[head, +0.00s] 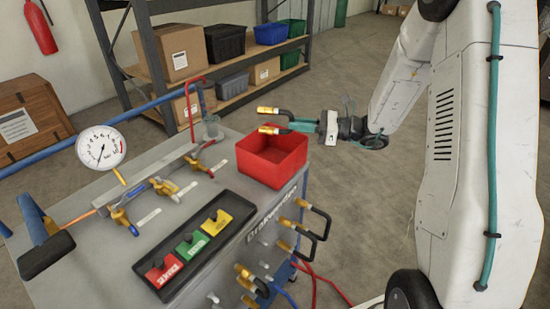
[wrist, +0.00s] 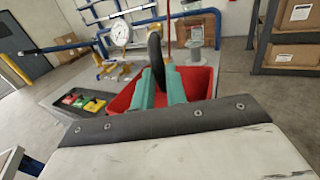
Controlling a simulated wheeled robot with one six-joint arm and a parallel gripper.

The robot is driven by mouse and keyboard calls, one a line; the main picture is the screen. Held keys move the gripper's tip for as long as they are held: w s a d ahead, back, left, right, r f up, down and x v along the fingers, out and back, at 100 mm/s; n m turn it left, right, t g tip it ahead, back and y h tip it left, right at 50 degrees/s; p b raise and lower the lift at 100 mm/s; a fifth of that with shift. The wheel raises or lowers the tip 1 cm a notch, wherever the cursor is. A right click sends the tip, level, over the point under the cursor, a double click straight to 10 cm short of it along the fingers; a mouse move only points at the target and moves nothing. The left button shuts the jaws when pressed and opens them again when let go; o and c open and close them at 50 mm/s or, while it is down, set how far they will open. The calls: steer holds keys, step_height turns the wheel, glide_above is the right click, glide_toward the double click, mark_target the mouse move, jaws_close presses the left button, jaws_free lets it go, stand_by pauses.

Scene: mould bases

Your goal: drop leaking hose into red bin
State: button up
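My gripper (head: 296,124) has teal fingers and is shut on a short black U-shaped hose (head: 284,113) with brass end fittings. It holds the hose in the air above the red bin (head: 272,172), near the bin's far right side. In the wrist view the black hose loop (wrist: 155,56) stands up between the teal fingertips (wrist: 161,82), with the red bin (wrist: 203,82) behind and below them. The bin is open-topped, sits on the far right corner of the grey cart, and looks empty. No leak can be seen on the hose.
The cart top (head: 165,226) carries a pressure gauge (head: 101,147), brass valves, blue pipes and a black tray (head: 150,270) of coloured tags. Several similar hoses (head: 319,222) hang on the cart's side. Shelves (head: 150,55) with boxes stand behind. The floor right of the bin is clear.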

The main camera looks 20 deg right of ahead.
steer(key=o, duration=0.5)
steer(key=v, duration=0.7)
steer(key=shift+s+d, duration=0.2)
steer(key=shift+d, duration=0.15)
